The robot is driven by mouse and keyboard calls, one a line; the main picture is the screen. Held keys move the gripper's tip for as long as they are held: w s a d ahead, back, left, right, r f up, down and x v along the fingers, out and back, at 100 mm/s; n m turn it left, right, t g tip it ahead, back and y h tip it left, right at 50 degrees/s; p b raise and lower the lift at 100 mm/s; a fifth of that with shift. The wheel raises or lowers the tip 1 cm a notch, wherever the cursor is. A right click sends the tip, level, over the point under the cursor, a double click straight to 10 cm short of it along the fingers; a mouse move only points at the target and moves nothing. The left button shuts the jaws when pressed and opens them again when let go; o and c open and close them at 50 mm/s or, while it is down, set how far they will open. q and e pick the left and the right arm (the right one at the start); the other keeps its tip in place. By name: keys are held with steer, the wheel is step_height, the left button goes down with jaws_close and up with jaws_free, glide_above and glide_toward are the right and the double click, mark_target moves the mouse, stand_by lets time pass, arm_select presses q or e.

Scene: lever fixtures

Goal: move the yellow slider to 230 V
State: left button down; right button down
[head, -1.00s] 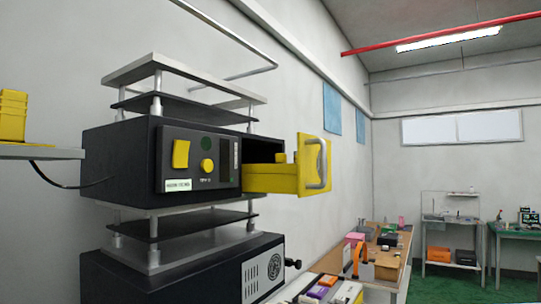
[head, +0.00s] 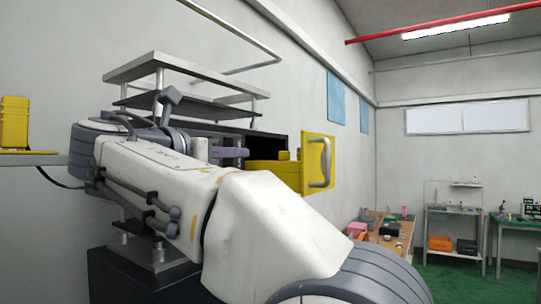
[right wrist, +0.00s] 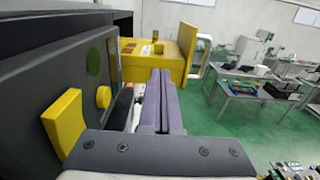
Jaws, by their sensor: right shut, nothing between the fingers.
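A yellow drawer (head: 318,163) stands pulled out from the right end of the black device (right wrist: 45,75). A small yellow tab (right wrist: 159,47) stands on the drawer; it may be the slider, but I cannot tell, and no 230 V mark is readable. My right gripper (head: 246,152) is shut and empty, its purple fingers pointing at the drawer. In the right wrist view the fingers (right wrist: 160,72) reach in front of the drawer's side; I cannot tell whether they touch it. My right arm hides most of the device's front in the head view. My left gripper is not in view.
A yellow rocker (right wrist: 63,122) and a round yellow knob (right wrist: 103,97) stick out beside my fingers. The drawer has a grey handle (right wrist: 198,57). A metal shelf (head: 165,68) stands above the device. Open floor (right wrist: 220,125) and work tables lie to the right.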

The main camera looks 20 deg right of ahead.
mark_target(282, 154)
steer(key=p+x, duration=0.4)
steer(key=x, duration=0.9)
steer(key=shift+w+d+r, duration=0.1)
steer(key=shift+d, duration=0.05)
steer(key=shift+w+d, duration=0.25)
